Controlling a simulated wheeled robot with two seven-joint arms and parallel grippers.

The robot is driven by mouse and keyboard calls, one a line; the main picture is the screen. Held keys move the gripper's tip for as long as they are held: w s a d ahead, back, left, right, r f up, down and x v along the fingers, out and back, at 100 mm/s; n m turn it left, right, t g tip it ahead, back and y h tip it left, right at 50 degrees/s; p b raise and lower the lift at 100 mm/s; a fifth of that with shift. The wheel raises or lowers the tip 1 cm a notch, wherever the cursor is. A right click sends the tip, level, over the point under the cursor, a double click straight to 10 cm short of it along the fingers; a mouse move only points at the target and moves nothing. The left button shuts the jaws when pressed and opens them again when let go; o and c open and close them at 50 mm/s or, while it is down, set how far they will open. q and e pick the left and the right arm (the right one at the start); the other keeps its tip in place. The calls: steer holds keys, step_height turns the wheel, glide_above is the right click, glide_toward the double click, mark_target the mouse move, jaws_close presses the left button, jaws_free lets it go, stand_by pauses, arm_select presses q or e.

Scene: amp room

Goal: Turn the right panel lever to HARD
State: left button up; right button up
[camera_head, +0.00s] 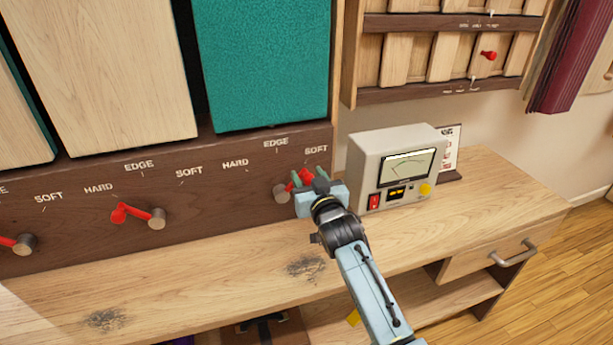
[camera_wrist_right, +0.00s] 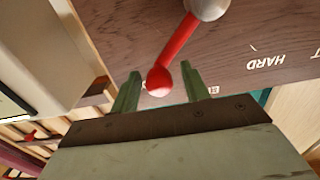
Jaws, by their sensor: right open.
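The right panel lever (camera_head: 305,176) is red, on a round metal hub (camera_head: 282,193) at the right end of the dark wood panel. It points up and right from the hub, towards the SOFT label (camera_head: 316,149). The HARD label (camera_head: 235,163) is up and left of the hub. My right gripper (camera_head: 308,174) is open at the lever and partly hides it. In the right wrist view the lever's red ball end (camera_wrist_right: 158,80) shows between the two green fingers (camera_wrist_right: 161,73), with gaps at the sides. My left gripper is not in view.
A beige meter box (camera_head: 395,168) stands on the wooden desk close to the right of my gripper. Another red lever (camera_head: 133,214) is on the panel to the left. The teal panel (camera_head: 262,60) is above. The desk top (camera_head: 220,275) in front is mostly clear.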

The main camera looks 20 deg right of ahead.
steer(key=shift+w, duration=0.85)
jaws_close()
